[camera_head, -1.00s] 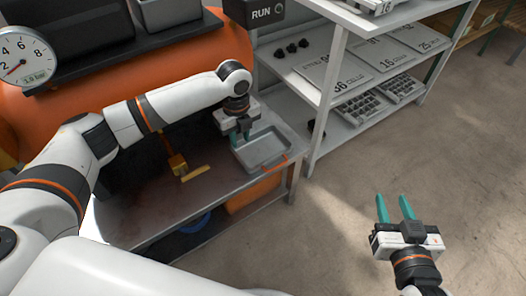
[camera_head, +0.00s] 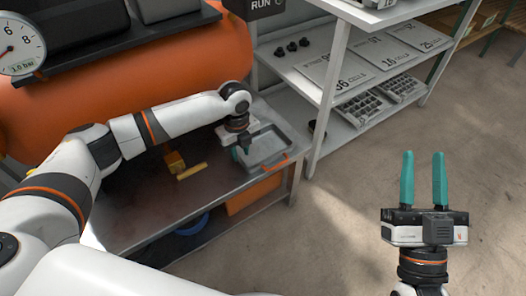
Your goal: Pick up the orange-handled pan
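The pan is a shallow grey rectangular tray (camera_head: 268,152) with a thin orange handle (camera_head: 271,168) at its near right side. It sits on the right end of the metal bench in the head view. My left gripper (camera_head: 243,148) points down at the pan's left rim. Its fingers are small and partly hidden by its body, so I cannot tell whether they are open or touch the rim. My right gripper (camera_head: 423,180) is open and empty, its teal fingers pointing up the picture over bare floor, far right of the pan.
The metal bench (camera_head: 130,222) also holds a small yellow block and bar (camera_head: 191,172). An orange tank (camera_head: 140,85) stands behind. A grey shelf rack (camera_head: 331,85) with plates and trays rises right of the pan. The floor (camera_head: 335,220) at right is clear.

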